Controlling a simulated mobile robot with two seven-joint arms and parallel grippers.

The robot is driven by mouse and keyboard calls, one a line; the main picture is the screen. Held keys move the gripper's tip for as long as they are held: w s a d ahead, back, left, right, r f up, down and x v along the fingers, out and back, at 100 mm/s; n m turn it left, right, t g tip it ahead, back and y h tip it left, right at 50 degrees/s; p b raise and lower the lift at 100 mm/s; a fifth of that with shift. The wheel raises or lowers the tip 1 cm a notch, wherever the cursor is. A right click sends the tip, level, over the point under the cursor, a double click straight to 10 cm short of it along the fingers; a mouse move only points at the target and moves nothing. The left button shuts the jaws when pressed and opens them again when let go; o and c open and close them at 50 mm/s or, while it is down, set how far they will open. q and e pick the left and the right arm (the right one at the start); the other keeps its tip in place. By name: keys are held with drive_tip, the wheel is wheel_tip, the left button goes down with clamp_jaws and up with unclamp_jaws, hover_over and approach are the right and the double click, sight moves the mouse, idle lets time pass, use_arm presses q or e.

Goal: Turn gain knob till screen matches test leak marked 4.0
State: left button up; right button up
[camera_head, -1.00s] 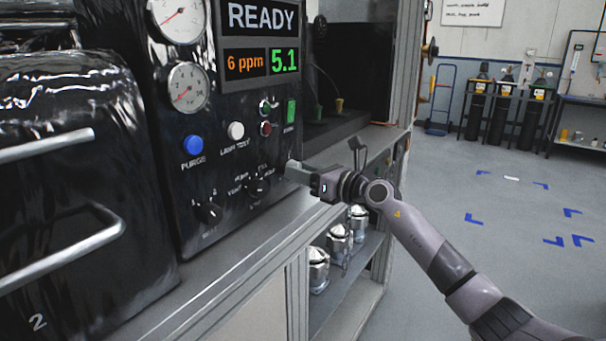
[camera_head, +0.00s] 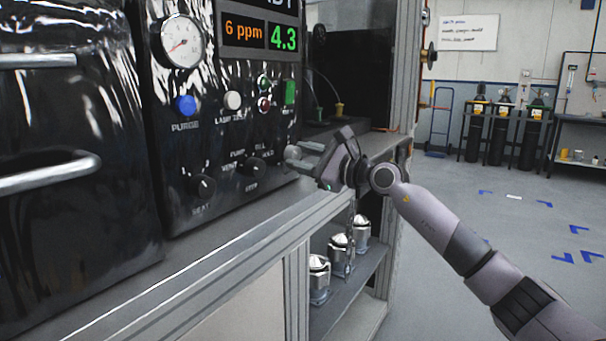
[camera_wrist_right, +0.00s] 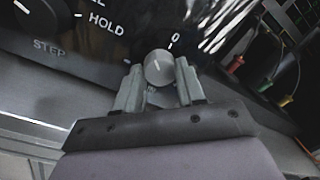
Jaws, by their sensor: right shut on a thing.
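The black panel's screen (camera_head: 283,37) reads 4.3 in green, beside 6 ppm in orange. My right gripper (camera_head: 303,158) is at the panel's lower right edge. In the right wrist view its fingers are shut on a small round grey knob (camera_wrist_right: 159,68) with a pointer line. I take this as the gain knob; its name is not readable, and only a "0" shows above it. The fingers hide its sides. My left gripper is not in view. No marking of 4.0 can be read on any test leak.
Left of the held knob are a black selector knob (camera_head: 252,168) and another black knob (camera_head: 203,186). A blue purge button (camera_head: 186,105) and white lamp-test button (camera_head: 232,100) sit above. Silver-topped canisters (camera_head: 340,246) stand on the shelf below. The floor at right is open.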

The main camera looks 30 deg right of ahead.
drive_tip(key=shift+f+n+b, duration=0.1)
drive_tip(key=shift+n+b, duration=1.1)
drive_tip(key=shift+n, duration=0.3)
drive_tip(key=o, duration=1)
drive_tip(key=shift+o, duration=0.2)
drive_tip(key=b+v, duration=0.2)
drive_tip(key=v, duration=0.5)
drive_tip(key=shift+d, duration=0.15)
